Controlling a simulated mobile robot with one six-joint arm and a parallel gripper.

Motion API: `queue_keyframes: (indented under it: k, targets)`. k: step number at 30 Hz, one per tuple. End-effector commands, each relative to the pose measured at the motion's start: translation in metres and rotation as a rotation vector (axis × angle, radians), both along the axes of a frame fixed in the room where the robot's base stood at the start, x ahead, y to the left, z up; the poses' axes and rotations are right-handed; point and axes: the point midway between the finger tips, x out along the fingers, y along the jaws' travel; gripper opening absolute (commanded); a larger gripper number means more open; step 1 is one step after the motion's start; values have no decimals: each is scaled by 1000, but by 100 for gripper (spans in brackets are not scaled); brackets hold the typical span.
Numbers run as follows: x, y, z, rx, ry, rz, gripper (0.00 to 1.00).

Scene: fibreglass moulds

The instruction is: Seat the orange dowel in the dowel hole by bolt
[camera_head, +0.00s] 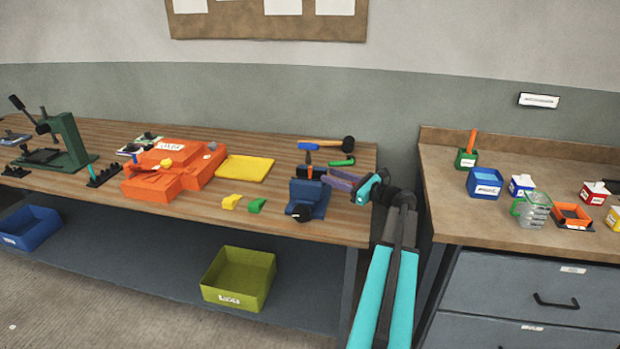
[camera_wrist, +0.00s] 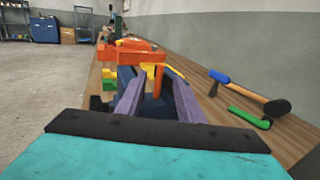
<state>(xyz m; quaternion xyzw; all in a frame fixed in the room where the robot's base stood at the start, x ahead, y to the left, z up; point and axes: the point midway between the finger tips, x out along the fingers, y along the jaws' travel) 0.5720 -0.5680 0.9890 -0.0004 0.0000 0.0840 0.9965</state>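An orange upright piece (camera_head: 309,158), seemingly the orange dowel, stands at the blue vise (camera_head: 308,200) on the wooden bench. In the wrist view the orange piece (camera_wrist: 158,80) shows between the purple fingers, with gaps on both sides; whether it sits in the vise jaws is hidden. My gripper (camera_head: 328,176) reaches in from the right, fingers pointing left over the vise; in the wrist view its fingers (camera_wrist: 158,92) are apart. The orange mould (camera_head: 178,170) lies left of the vise, with a yellow bolt-like piece (camera_head: 166,162) on it. The dowel hole is too small to tell.
A yellow tray (camera_head: 245,168), a yellow block (camera_head: 231,201) and a green block (camera_head: 257,205) lie between mould and vise. A hammer (camera_head: 348,144) and a green-handled tool (camera_head: 342,162) lie behind the gripper. A green press (camera_head: 66,145) stands far left.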

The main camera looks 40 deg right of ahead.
Motion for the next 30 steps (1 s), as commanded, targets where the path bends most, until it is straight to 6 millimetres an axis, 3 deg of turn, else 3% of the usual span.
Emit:
queue_keyframes:
  k: [9,23,30]
  targets:
    - [39,6,1,1,0,1,34]
    - [44,7,0,1,0,-2,34]
    - [62,8,5,1,-1,1,34]
